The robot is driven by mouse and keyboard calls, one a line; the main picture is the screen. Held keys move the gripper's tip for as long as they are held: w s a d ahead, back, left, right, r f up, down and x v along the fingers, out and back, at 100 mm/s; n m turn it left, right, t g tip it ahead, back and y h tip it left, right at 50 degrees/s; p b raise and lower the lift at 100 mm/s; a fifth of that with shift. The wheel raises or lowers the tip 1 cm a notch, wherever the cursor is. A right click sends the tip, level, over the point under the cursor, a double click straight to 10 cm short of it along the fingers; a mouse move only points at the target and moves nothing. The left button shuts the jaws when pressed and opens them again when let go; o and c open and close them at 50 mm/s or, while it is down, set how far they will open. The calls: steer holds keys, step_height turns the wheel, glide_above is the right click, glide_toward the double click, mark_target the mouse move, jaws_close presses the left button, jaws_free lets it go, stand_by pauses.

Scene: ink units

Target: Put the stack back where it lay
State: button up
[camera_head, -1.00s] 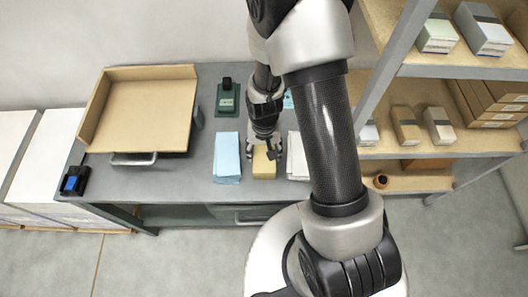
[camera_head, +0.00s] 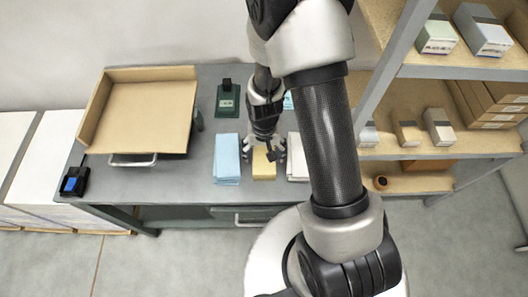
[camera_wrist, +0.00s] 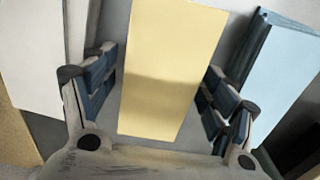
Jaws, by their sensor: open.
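A yellow stack (camera_head: 264,164) lies on the grey table near its front edge, between a blue stack (camera_head: 227,158) on the left and a white stack (camera_head: 296,143) on the right. My gripper (camera_head: 265,150) is over the yellow stack with its jaws open. In the wrist view the yellow stack (camera_wrist: 172,65) runs between the two fingers, with a gap on each side. There the blue stack (camera_wrist: 285,80) is on the right and the white stack (camera_wrist: 32,55) on the left. My arm hides part of the white stack in the head view.
A cardboard tray (camera_head: 140,115) stands on the left of the grey table (camera_head: 190,180). A green device (camera_head: 228,100) stands behind the blue stack. A small black device (camera_head: 74,181) is at the left corner. Shelves with boxes (camera_head: 440,127) stand on the right.

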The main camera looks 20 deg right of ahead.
step_height(320, 180, up, 12)
steer(key=p, duration=0.4)
step_height(320, 180, up, 10)
steer(key=t, duration=0.1)
glide_above(264, 152)
steer(key=s, duration=0.1)
steer(key=s+r+n+t, duration=0.3)
steer(key=s+r, duration=1.1)
steer(key=r, duration=0.2)
steer(key=shift+n+t, duration=0.3)
